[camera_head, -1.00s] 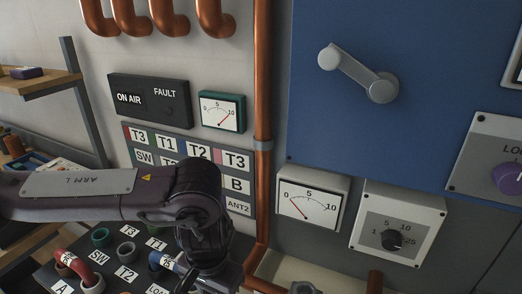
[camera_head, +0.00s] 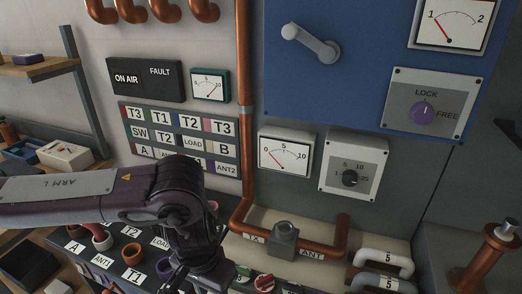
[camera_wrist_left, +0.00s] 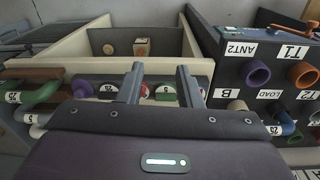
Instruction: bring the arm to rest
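My left arm (camera_head: 90,197) comes in from the left in the head view, in front of the label board and the patch panel. Its wrist bends down and its fingertips are not clear there. In the left wrist view my left gripper (camera_wrist_left: 160,76) has its two fingers apart with nothing held between them. Beyond the fingers stands an open beige bin (camera_wrist_left: 62,58) with small items inside. Coloured round ends marked 5 show between and beside the fingers. My right gripper is in neither view.
The patch panel (camera_wrist_left: 239,45) with coloured sockets stands close on the right in the wrist view. In the head view a copper pipe (camera_head: 244,70) runs down beside the blue cabinet (camera_head: 375,75). White and grey hoses (camera_head: 385,262) lie lower right. A shelf (camera_head: 35,70) stands left.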

